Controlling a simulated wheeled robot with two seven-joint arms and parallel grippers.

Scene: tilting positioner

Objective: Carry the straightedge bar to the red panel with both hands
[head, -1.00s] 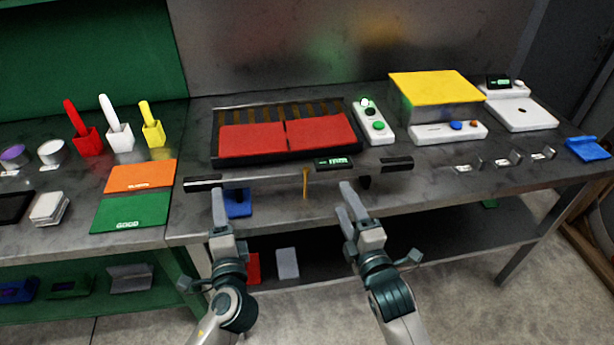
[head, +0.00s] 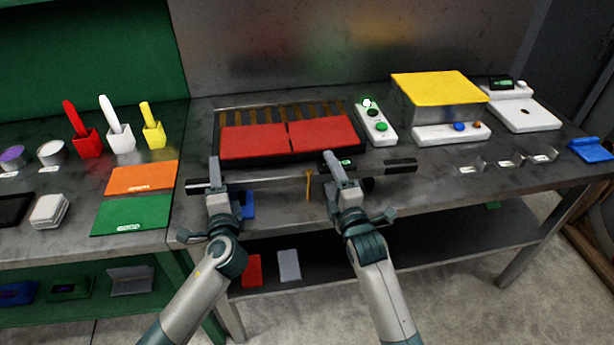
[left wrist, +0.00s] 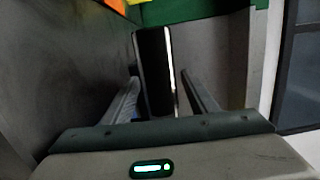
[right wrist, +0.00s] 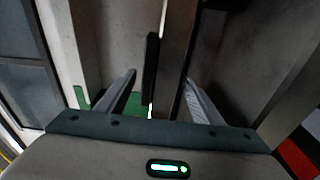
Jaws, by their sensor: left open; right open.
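The straightedge bar (head: 270,180) is thin and grey with black ends and lies level along the front edge of the table in the head view. The red panel (head: 252,139) is two red plates in a dark frame, behind the bar. My left gripper (head: 215,172) is open at the bar's left end; the black end (left wrist: 155,75) shows between its fingers in the left wrist view. My right gripper (head: 335,165) is open over the right part of the bar and hides some of it. In the right wrist view, a dark strip (right wrist: 151,70) shows between its fingers.
A yellow-topped box (head: 437,87) and a white button box (head: 376,124) stand right of the panel. Orange (head: 143,176) and green (head: 132,211) mats lie left. A thin yellow-brown upright piece (head: 308,187) stands at the bar's middle. A shelf lies below.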

